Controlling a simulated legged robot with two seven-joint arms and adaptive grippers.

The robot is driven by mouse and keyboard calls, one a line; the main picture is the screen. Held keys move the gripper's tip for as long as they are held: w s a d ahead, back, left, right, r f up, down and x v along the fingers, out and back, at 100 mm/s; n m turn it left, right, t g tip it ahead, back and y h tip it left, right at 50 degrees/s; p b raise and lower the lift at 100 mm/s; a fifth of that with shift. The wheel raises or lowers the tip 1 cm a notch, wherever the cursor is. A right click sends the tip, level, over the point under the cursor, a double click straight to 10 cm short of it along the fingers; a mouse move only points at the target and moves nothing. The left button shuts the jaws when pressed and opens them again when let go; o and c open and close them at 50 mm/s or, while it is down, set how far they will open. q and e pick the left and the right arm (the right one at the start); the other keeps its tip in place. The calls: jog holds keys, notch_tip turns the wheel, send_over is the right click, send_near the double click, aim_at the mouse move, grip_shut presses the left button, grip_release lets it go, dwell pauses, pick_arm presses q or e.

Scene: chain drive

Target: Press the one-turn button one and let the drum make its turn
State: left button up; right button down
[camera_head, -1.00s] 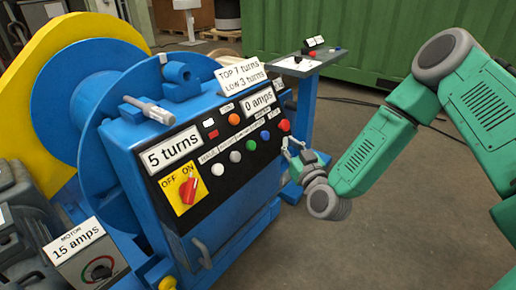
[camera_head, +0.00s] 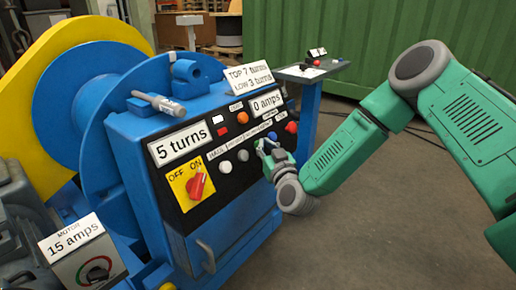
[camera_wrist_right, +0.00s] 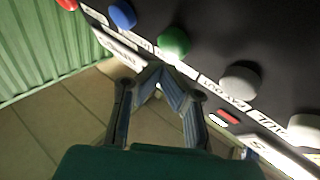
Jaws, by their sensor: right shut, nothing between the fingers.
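The drum (camera_head: 82,88) has a blue flange beside a yellow disc, behind the blue control cabinet (camera_head: 235,233). The black panel holds a white button (camera_head: 225,167), a grey button (camera_head: 243,155), a blue button and a red button (camera_head: 291,127). A green button (camera_wrist_right: 173,43) shows in the right wrist view; I cannot read the one-turn label for certain. My right gripper (camera_head: 263,147) is shut and empty, close in front of the panel. Its fingertips (camera_wrist_right: 162,76) appear near the green button; contact cannot be told. My left gripper is out of view.
The displays read 5 turns (camera_head: 180,145) and 0 amps (camera_head: 267,104). A sign (camera_head: 249,77) says top 7, low 3 turns. A red OFF/ON switch (camera_head: 196,186) sits at lower left. A small stand (camera_head: 310,70) is behind; open floor lies right.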

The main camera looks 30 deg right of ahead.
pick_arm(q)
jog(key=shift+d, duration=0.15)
pick_arm(e)
jog(key=shift+w+f, duration=0.2)
jog(key=shift+w, duration=0.05)
dwell(1.3)
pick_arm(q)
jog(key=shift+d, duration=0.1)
pick_arm(e)
jog(key=shift+d, duration=0.1)
